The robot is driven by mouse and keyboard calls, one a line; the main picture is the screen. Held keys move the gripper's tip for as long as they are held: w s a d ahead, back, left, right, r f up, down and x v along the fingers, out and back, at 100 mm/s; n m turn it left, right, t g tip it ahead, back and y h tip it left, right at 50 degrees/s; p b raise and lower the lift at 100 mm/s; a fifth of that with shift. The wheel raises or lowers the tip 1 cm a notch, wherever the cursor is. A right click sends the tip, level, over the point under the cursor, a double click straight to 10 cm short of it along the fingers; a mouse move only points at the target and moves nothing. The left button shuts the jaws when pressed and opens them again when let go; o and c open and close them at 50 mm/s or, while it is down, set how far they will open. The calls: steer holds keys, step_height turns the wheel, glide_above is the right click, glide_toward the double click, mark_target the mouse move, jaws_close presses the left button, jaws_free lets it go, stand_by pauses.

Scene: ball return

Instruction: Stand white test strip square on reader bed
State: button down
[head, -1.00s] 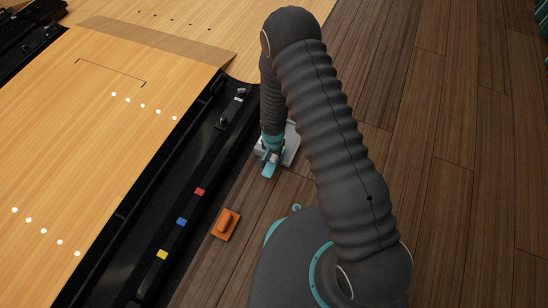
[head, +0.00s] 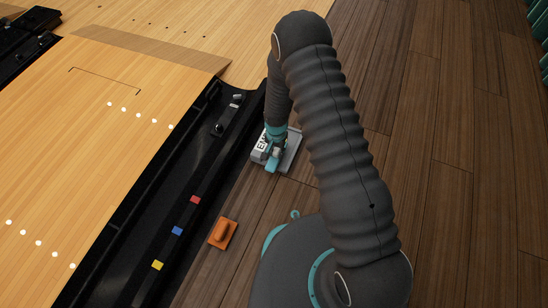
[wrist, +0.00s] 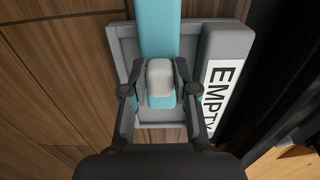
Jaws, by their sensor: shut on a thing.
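My gripper (wrist: 160,92) is shut on the white test strip, whose pale, rounded block (wrist: 160,77) shows between the fingers. A long teal bar (wrist: 159,28) runs under that block and past the bed's far edge in the wrist view. The grey reader bed (wrist: 124,45) lies below, with a raised side labelled "EMPTY" on the right. In the head view the reader bed (head: 291,150) is on the wooden floor, and my gripper (head: 274,157) is over it. The fingers hide part of the strip. I cannot tell whether it touches the bed.
An orange block with a knob (head: 222,234) lies on the floor nearby. A black gutter (head: 190,185) with red, blue and yellow squares runs along the left, beside the pale lane (head: 80,130). Dark wooden floor (head: 440,150) is clear on the right.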

steer(key=shift+w+d+f+b, duration=0.1)
steer(key=shift+w+d+b, duration=0.3)
steer(key=shift+w, duration=0.6)
steer(key=shift+w+d+f+b, duration=0.1)
steer(key=shift+w+d+b, duration=0.3)
steer(key=shift+w, duration=0.6)
steer(key=shift+w+d+b, duration=0.35)
steer(key=shift+w+b, duration=0.1)
steer(key=shift+w, duration=0.55)
steer(key=shift+f, duration=0.75)
steer(key=c, duration=0.8)
jaws_free()
step_height(320, 180, up, 12)
